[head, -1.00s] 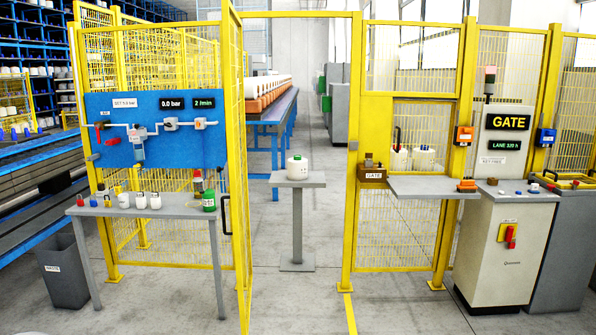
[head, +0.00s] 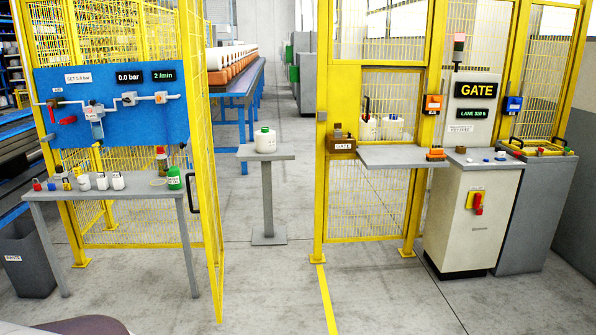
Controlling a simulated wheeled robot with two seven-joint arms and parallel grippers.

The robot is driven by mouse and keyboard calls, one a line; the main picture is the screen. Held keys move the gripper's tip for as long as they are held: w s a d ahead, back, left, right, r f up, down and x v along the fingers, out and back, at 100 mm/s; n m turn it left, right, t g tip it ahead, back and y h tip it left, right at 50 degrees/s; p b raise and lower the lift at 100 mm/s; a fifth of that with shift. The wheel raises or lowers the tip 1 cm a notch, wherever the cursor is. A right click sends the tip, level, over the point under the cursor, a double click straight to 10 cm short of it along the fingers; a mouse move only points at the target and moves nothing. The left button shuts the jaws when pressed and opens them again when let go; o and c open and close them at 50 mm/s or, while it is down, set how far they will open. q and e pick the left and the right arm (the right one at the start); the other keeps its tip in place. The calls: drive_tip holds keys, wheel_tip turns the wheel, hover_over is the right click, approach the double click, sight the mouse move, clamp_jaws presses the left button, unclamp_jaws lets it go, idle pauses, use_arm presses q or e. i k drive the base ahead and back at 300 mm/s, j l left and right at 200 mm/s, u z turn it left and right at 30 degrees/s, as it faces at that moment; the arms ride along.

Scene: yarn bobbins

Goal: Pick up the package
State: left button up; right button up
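No thing in view is plainly marked as a package. A white rounded container with a green top (head: 265,142) stands upright on a grey pedestal (head: 267,195) in the gateway between the yellow fences. Two more white containers (head: 392,127) stand behind the hatch opening in the right fence, partly hidden by mesh. Neither of my grippers is in view. A dark rounded shape at the bottom left edge may be part of my own body.
A grey table (head: 100,193) with small padlocks and a green bottle (head: 174,178) stands at left under a blue gauge panel (head: 110,108). A grey shelf (head: 405,155) and the GATE cabinet (head: 468,215) stand at right. The floor in front (head: 270,285) is clear.

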sight(264, 139)
drive_tip(key=i+u, duration=0.4)
drive_tip(key=i, duration=2.95)
